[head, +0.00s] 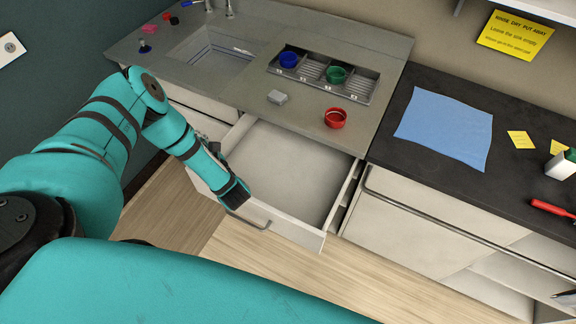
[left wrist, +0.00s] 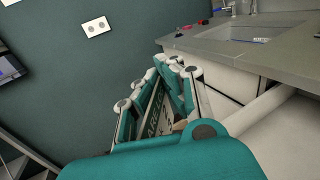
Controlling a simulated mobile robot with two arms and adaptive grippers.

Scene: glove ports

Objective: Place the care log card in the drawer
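The drawer (head: 280,165) under the grey counter is pulled open, and its inside looks empty. It has a bar handle (head: 250,222) on its front. My left gripper (head: 236,194) is at the drawer's left front, close to the handle; I cannot tell if it touches it. My right gripper is out of view.
A rack (head: 322,75) holds blue and green cups; a red cup (head: 335,118) and small grey block (head: 277,97) stand nearby. The dark counter holds a blue cloth (head: 445,127), yellow notes (head: 518,140), a green-white box (head: 562,163) and a red-handled tool (head: 552,208).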

